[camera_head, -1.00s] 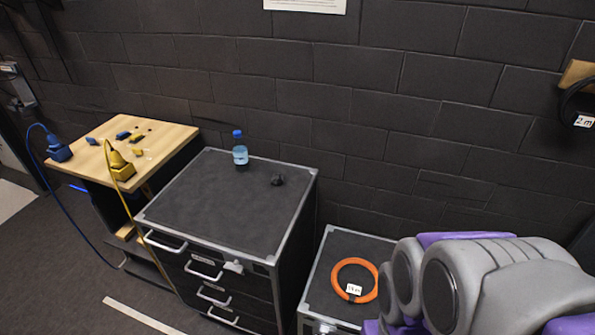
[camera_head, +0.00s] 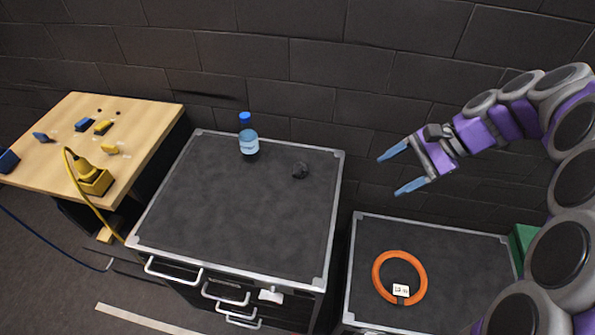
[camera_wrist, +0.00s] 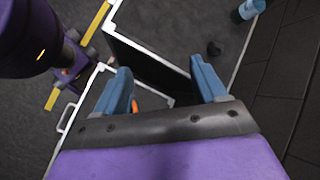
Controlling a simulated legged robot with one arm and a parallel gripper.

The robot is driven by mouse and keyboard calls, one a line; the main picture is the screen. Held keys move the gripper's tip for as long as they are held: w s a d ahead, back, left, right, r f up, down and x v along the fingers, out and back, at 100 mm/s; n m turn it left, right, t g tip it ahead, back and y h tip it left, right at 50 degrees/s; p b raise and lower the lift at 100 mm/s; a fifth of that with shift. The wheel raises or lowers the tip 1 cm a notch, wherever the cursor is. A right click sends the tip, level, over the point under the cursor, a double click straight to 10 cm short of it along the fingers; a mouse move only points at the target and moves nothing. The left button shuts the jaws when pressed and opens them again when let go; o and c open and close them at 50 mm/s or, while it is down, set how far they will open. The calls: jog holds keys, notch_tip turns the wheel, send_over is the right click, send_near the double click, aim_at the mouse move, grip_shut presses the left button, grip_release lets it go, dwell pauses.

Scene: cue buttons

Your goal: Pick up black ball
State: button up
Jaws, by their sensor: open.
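The black ball (camera_head: 300,170) is a small dark lump on the dark top of the drawer cabinet (camera_head: 240,215), near its back right part. It also shows in the wrist view (camera_wrist: 214,48), beyond my right-hand finger. My gripper (camera_head: 402,171) is open and empty. It is in the air to the right of the cabinet, apart from the ball, with its blue fingers pointing left. In the wrist view the two blue fingers (camera_wrist: 160,82) are spread wide with nothing between them.
A water bottle (camera_head: 248,140) with a blue cap stands left of the ball. An orange ring (camera_head: 379,277) lies on a lower case (camera_head: 460,270) at right. A wooden table (camera_head: 140,112) with blue and yellow blocks stands at left. A dark block wall (camera_head: 320,75) rises behind.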

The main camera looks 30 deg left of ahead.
jog(key=w+a+f+m+g+y+b, duration=0.1)
jog(key=w+a+f+m+y, duration=0.1)
jog(key=w+a+f, duration=0.4)
jog(key=w+a+f+m+y, duration=0.1)
jog(key=w+a+f+y, duration=0.15)
jog(key=w+a, duration=0.4)
jog(key=m+g+b, duration=0.1)
jog(key=m, duration=0.1)
send_near(306, 169)
jog(key=shift+y, duration=0.25)
jog(key=b+x, duration=0.3)
jog(key=x, duration=0.3)
jog(key=shift+a, duration=0.15)
jog(key=shift+a+f+b, duration=0.15)
jog(key=shift+a+b, duration=0.1)
jog(key=shift+b, duration=0.05)
jog(key=shift+s+a+f+b, duration=0.2)
jog(key=shift+s+f+b, duration=0.15)
jog(key=shift+f+b, duration=0.2)
jog(key=shift+b+x, duration=0.45)
jog(key=shift+x, duration=0.55)
jog(key=shift+s+a+f, duration=0.15)
jog(key=shift+a, duration=0.55)
jog(key=shift+c, duration=0.4)
jog(key=shift+d, duration=0.2)
jog(key=c, duration=0.7)
